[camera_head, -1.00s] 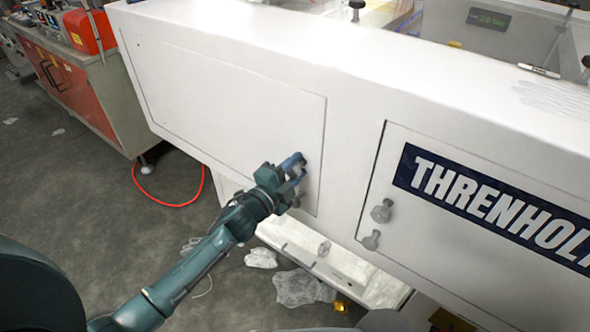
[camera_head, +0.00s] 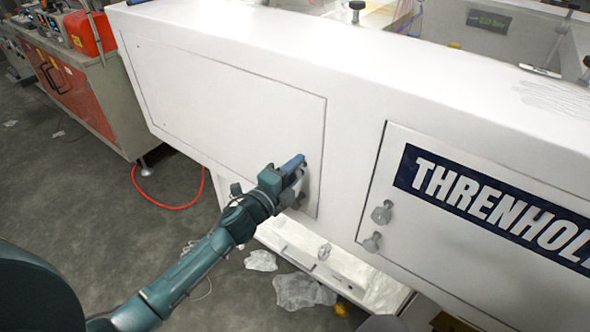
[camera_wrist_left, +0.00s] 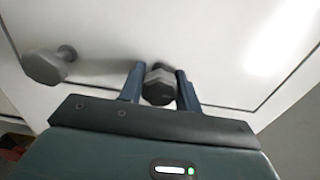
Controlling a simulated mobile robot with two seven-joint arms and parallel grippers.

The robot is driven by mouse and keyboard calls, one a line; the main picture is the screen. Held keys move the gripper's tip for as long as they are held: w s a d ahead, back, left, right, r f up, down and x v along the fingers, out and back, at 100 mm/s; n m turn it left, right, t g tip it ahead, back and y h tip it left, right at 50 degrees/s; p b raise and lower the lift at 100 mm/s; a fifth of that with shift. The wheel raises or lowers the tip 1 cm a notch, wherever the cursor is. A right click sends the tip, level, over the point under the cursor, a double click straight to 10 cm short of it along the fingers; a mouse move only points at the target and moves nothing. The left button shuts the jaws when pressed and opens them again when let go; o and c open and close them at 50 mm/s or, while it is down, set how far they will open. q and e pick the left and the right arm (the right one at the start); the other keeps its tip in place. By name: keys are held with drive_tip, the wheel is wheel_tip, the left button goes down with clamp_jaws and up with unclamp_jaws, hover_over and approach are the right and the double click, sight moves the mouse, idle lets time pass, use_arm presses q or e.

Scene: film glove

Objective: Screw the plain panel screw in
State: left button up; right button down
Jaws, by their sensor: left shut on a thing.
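The plain white panel (camera_head: 225,110) is on the left part of the white machine's front face. My left gripper (camera_head: 298,168) is at its lower right edge. In the left wrist view my left gripper (camera_wrist_left: 159,84) has a finger on each side of a grey faceted screw knob (camera_wrist_left: 158,86) and is shut on it. The knob's shank and its seat in the panel are mostly hidden. A second grey knob (camera_wrist_left: 46,66) stands out from the panel to the left in the wrist view, clear of the fingers. My right gripper is not in view.
A panel with a dark lettered label (camera_head: 490,205) is to the right, with two grey knobs (camera_head: 381,213) at its left edge. An open lower shelf (camera_head: 320,265) lies below. Crumpled plastic film (camera_head: 300,290) and a red hose (camera_head: 165,205) lie on the floor.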

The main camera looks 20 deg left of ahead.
use_arm(q)
drive_tip(key=o, duration=1)
drive_tip(key=shift+b+v, duration=0.75)
drive_tip(key=shift+v, duration=5.85)
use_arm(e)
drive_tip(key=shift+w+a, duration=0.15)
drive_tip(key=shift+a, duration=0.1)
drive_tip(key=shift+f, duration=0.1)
use_arm(q)
drive_tip(key=s+d+f+n+g+y+p, duration=0.1)
drive_tip(key=s+d+f+n+g, duration=0.1)
drive_tip(key=n, duration=0.4)
drive_tip(key=s+d+f+n+g+y+p, duration=0.1)
drive_tip(key=s+d+f+n+g, duration=0.1)
drive_tip(key=s+f+n, duration=0.3)
drive_tip(key=s+d+f+n+g+y+p, duration=0.1)
drive_tip(key=s+d+f+n+g, duration=0.1)
drive_tip(key=s+f+n, duration=0.2)
drive_tip(key=shift+s+n, duration=1.65)
drive_tip(key=shift+n, duration=0.35)
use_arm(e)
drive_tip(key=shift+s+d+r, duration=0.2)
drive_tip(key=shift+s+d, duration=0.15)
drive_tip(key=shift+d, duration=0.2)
